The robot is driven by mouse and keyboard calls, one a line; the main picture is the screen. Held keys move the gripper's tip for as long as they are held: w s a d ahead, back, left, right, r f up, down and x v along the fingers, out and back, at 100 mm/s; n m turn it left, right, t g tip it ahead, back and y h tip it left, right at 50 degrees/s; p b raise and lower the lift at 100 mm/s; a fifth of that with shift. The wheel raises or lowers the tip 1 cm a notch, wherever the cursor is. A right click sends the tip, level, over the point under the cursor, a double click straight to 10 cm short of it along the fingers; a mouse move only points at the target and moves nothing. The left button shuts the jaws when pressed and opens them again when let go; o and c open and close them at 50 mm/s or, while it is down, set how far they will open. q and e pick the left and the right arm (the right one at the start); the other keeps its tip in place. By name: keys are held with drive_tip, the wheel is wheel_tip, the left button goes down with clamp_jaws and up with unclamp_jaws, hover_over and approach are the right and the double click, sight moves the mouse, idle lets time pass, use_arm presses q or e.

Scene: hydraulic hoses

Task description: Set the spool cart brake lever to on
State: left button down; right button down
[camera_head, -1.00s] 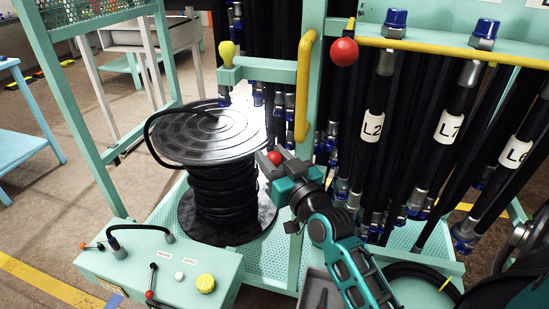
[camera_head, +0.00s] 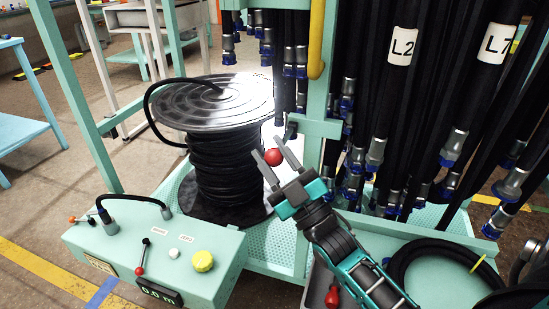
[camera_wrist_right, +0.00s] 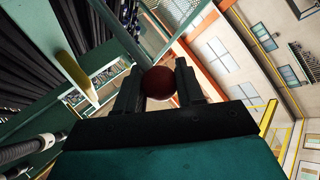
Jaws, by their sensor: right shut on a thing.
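My right gripper (camera_head: 273,154) has its two fingers closed on a red ball knob (camera_head: 273,157), beside the spool. In the right wrist view the knob (camera_wrist_right: 159,83) sits between the fingertips, dark red in shadow. The knob's lever shaft is hidden, so its setting cannot be read. The spool (camera_head: 213,103) of black hose stands upright on the green cart base (camera_head: 262,253), left of my right gripper. My left gripper is not in view.
A green control box (camera_head: 150,255) with a small red-tipped lever (camera_head: 140,270), a yellow button (camera_head: 202,261) and a display stands at front left. Black hoses (camera_head: 402,45) with labels hang at the right. A green post (camera_head: 318,140) stands right behind my right gripper.

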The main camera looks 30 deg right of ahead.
drive_tip(key=shift+f+n+y+b, duration=0.55)
drive_tip(key=shift+f+n+y, duration=0.1)
drive_tip(key=shift+n, duration=0.15)
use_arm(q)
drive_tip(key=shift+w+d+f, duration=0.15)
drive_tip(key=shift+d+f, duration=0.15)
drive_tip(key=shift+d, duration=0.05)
use_arm(e)
drive_tip(key=shift+y, duration=0.25)
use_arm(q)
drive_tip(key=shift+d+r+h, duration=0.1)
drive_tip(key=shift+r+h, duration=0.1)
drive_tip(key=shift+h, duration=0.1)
use_arm(e)
drive_tip(key=c, duration=0.7)
unclamp_jaws()
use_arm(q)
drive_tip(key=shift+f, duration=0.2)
use_arm(e)
drive_tip(key=shift+f, duration=0.1)
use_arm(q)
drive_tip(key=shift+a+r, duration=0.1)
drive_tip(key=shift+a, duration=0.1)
use_arm(e)
drive_tip(key=v, duration=1.3)
drive_tip(key=shift+a, duration=0.1)
